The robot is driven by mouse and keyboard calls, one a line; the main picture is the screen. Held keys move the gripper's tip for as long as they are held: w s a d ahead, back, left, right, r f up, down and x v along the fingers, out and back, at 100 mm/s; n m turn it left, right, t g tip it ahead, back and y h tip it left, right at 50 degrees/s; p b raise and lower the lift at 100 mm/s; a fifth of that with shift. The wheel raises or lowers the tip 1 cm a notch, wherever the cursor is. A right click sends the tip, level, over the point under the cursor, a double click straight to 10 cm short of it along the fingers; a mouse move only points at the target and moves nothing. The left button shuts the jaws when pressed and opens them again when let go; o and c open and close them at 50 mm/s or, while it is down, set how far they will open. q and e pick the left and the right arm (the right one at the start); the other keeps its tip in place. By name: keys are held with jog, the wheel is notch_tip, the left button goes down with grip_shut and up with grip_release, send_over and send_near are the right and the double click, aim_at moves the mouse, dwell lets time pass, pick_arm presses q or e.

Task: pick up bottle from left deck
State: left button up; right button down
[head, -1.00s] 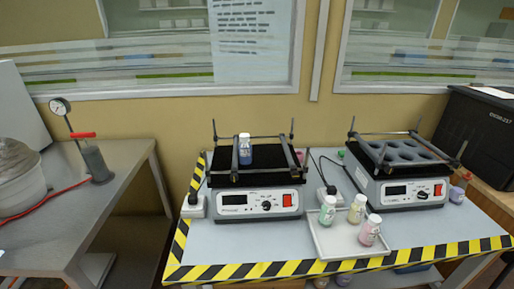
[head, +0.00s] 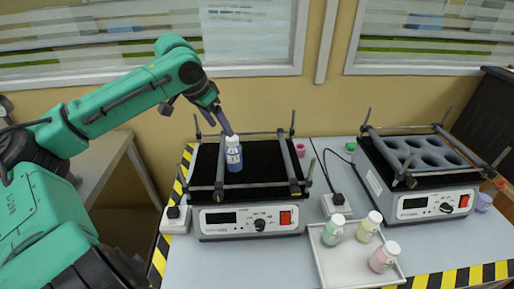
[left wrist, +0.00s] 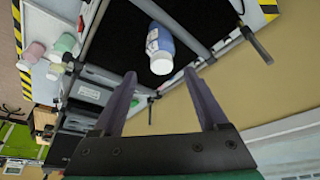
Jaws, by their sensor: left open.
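A blue bottle (head: 234,157) with a white cap stands upright on the black deck (head: 262,160) of the left shaker in the head view. My left gripper (head: 221,118) is just above and behind the bottle, with its purple fingers pointing down toward the cap. In the left wrist view the bottle (left wrist: 160,50) lies beyond the fingertips, roughly between them. My left gripper (left wrist: 158,82) is open there, with a wide gap between the fingers and nothing held. My right gripper is not in view.
Metal bars and posts (head: 220,168) frame the left deck around the bottle. A white tray (head: 325,262) with green, yellow and pink bottles stands in front. The right shaker (head: 425,200) has a rack with round holes. A wall and window stand behind.

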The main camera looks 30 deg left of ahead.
aim_at(234, 151)
pick_arm(q)
jog(key=f, duration=0.5)
jog(key=shift+w+f+p, duration=0.3)
jog(key=shift+w+f, duration=0.05)
jog(key=shift+w, duration=0.05)
jog(key=x, duration=0.7)
jog(key=shift+w+r, duration=0.2)
jog(key=shift+w, duration=0.1)
jog(key=shift+w+f, duration=0.3)
jog(key=shift+r, duration=0.1)
jog(key=c, duration=1.2)
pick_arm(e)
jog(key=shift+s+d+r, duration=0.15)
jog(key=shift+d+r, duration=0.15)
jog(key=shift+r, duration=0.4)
